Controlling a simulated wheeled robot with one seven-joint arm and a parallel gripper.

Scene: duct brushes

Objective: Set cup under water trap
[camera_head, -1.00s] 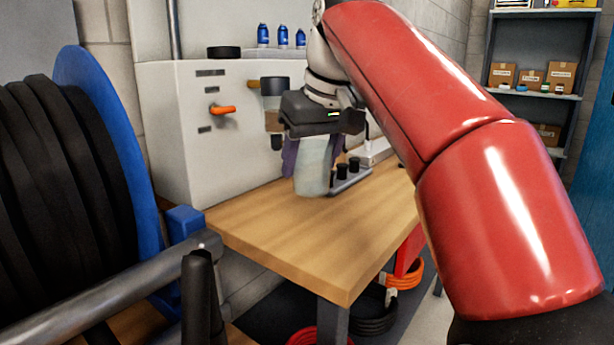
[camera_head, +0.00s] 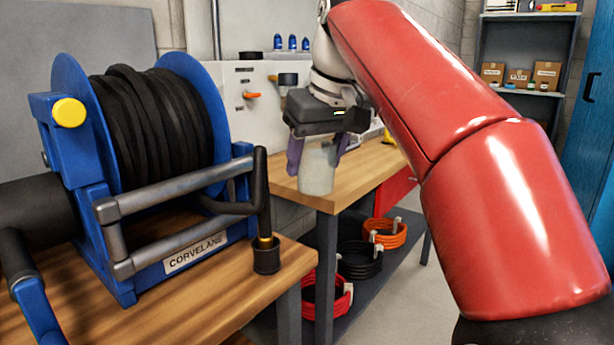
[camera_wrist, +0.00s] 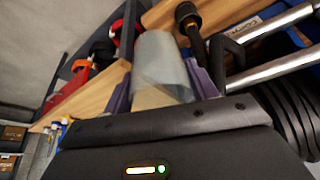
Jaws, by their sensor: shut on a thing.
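A translucent, pale cup (camera_head: 318,172) is held by my gripper (camera_head: 318,152), whose purple fingers close on its two sides. The cup hangs roughly upright, in front of the far workbench's near edge in the head view. In the wrist view the cup (camera_wrist: 162,62) sits between the purple fingers of my gripper (camera_wrist: 160,85). A dark-topped fitting, which looks like the water trap (camera_head: 288,79), shows on the white panel behind my gripper. Its lower part is hidden by the gripper.
A blue hose reel (camera_head: 200,90) with black hose stands on a near wooden bench (camera_head: 215,300) at left. The far workbench (camera_head: 350,170) has coiled hoses (camera_head: 385,232) on its lower shelf. The white panel (camera_head: 232,115) carries an orange-handled valve (camera_head: 252,95). Floor is clear at centre right.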

